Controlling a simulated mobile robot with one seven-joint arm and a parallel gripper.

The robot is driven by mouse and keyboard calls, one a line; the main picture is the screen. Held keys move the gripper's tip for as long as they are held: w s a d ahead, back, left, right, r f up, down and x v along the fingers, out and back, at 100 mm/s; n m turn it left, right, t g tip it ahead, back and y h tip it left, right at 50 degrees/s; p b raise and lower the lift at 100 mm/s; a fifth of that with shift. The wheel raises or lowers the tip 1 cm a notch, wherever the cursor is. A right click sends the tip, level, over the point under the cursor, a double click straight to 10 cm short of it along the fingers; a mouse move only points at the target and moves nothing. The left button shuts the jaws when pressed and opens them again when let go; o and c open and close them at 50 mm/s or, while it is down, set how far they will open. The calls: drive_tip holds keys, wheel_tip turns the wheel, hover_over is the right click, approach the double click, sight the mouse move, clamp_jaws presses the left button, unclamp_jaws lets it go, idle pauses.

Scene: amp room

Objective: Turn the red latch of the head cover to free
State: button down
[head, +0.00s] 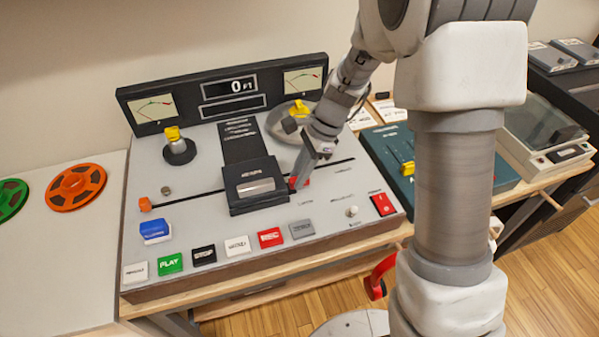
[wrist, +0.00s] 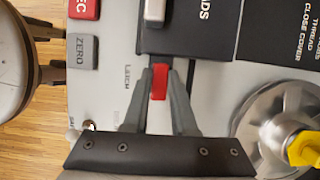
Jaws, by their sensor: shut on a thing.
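The red latch (wrist: 159,82) sits at the edge of the black head cover (wrist: 190,42) on the tape machine. My gripper (wrist: 160,88) is shut on the latch, with one grey finger on each side of it. The word LATCH is printed on the panel beside it in the wrist view. In the head view my gripper (head: 297,180) reaches down at the right side of the head cover (head: 255,184). There only a little red of the latch (head: 305,182) shows beside the fingers.
A reel hub with a yellow knob (wrist: 305,150) is close to my gripper. A second yellow-topped hub (head: 178,147) stands at the left. Coloured buttons, including a red REC button (head: 270,237), line the front. A teal machine (head: 415,165) stands at the right.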

drive_tip(key=n+p, duration=0.1)
drive_tip(key=n, duration=0.1)
drive_tip(key=n+g+p, duration=0.1)
drive_tip(key=shift+s+d+r+n+h+p, duration=0.1)
drive_tip(key=shift+s+r+n+h+p, duration=0.05)
drive_tip(key=shift+n+h+p, duration=0.2)
drive_tip(key=n+p, duration=0.1)
drive_tip(key=n, duration=0.1)
drive_tip(key=n+g+h+p, duration=0.1)
drive_tip(key=n, duration=0.1)
drive_tip(key=shift+s+d+n+g, duration=0.15)
drive_tip(key=shift+n+g, duration=0.1)
drive_tip(key=shift+g, duration=0.05)
drive_tip(key=n, duration=0.1)
drive_tip(key=n+h+p, duration=0.1)
drive_tip(key=n, duration=0.1)
drive_tip(key=n+h+p, duration=0.1)
drive_tip(key=n, duration=0.1)
drive_tip(key=shift+d+g, duration=0.25)
drive_tip(key=shift+g, duration=0.05)
drive_tip(key=shift+d+n+h+p, duration=0.15)
drive_tip(key=shift+n+h+p, duration=0.55)
drive_tip(key=shift+n, duration=1.5)
drive_tip(key=shift+h, duration=0.25)
drive_tip(key=c, duration=0.7)
unclamp_jaws()
